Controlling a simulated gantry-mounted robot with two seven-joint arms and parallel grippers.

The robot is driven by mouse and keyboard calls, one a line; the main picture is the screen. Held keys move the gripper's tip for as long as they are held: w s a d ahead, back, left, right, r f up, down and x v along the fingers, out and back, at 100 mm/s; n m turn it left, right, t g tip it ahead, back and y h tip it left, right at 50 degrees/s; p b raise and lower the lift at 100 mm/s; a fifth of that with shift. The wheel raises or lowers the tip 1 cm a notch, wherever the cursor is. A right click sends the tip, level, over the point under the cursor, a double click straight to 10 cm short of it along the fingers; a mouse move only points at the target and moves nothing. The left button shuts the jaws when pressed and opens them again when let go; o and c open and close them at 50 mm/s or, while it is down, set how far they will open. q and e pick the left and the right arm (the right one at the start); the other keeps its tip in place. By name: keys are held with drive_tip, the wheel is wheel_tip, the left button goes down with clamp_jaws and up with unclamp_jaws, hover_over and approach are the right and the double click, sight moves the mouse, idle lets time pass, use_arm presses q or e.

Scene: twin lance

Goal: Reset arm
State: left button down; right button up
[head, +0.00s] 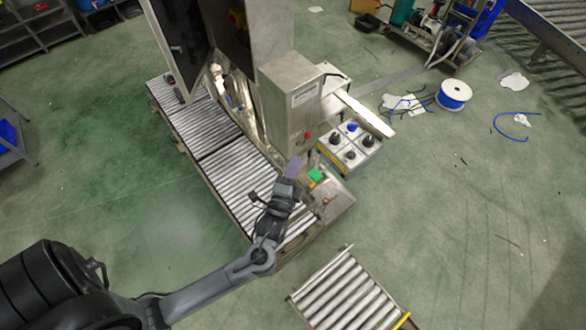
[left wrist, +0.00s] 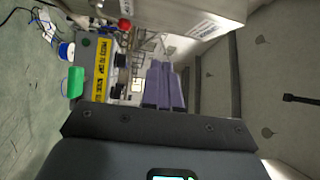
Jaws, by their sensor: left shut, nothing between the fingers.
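My left gripper (head: 294,167) has purple fingers and is shut and empty. It hovers above the roller conveyor, close beside the upright metal machine (head: 290,95). Its fingers (left wrist: 164,86) show pressed together in the left wrist view. A green button (head: 316,174) lies just right of the fingertips in the head view; a green button also shows at the left of the wrist view (left wrist: 75,82). A red knob (head: 307,135) sits on the machine's lower part, and a red knob shows in the wrist view (left wrist: 124,25). I cannot tell whether the fingers touch anything. My right gripper is not in view.
A light box with several dark knobs (head: 338,155) stands right of the machine. The roller conveyor (head: 235,165) runs under my arm, and a separate roller section (head: 340,292) lies at the front. A blue cable spool (head: 454,93) is on the floor. Green floor is open at left.

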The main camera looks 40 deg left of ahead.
use_arm(q)
drive_tip(key=shift+s+d+r, duration=0.2)
drive_tip(key=shift+s+r, duration=0.05)
drive_tip(key=shift+s, duration=0.25)
